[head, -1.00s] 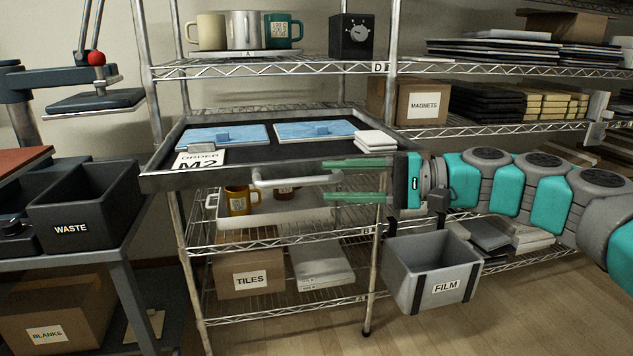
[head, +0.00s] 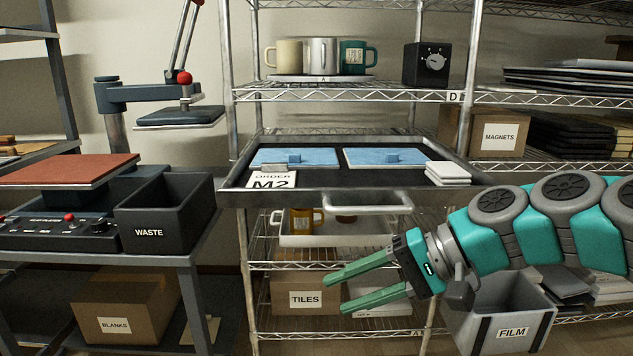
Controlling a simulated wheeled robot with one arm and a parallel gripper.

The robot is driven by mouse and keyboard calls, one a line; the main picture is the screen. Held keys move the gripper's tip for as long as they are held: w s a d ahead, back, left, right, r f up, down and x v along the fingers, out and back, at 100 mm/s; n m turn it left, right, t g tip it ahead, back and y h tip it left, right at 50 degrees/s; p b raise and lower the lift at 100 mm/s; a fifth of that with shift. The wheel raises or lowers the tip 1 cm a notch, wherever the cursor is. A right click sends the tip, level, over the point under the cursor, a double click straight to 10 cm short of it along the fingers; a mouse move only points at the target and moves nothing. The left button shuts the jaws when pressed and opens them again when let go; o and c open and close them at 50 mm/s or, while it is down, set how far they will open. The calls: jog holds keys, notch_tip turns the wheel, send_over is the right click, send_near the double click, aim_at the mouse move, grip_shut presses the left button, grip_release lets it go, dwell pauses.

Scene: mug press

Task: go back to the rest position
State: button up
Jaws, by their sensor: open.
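My gripper (head: 334,294) is open and empty, its two green fingers apart and pointing left. In the picture it overlaps the lower shelf, below the pulled-out drawer tray (head: 232,197) and in front of the TILES box (head: 305,278). The rest of my arm runs to the right edge. Nothing is between the fingers.
The drawer handle (head: 368,209) juts out just above my gripper. The FILM bin (head: 512,312) hangs below my arm. The WASTE bin (head: 150,233) and a heat press (head: 70,172) stand left. Mugs (head: 323,55) are on the upper shelf. Some floor shows between.

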jog(key=s+f+n+g+h, duration=0.25)
jog(key=s+f+h, duration=0.35)
jog(key=s+f, duration=0.55)
jog(key=s+d+f+g+h+p, duration=0.1)
jog(key=s+d+f+h, duration=0.4)
jog(key=s+d+f, duration=0.2)
jog(key=shift+s+d+f+h, duration=0.15)
jog(key=shift+s+d+h, duration=0.2)
jog(key=shift+d, duration=0.8)
jog(key=shift+a+n, duration=0.1)
jog(key=shift+n, duration=0.15)
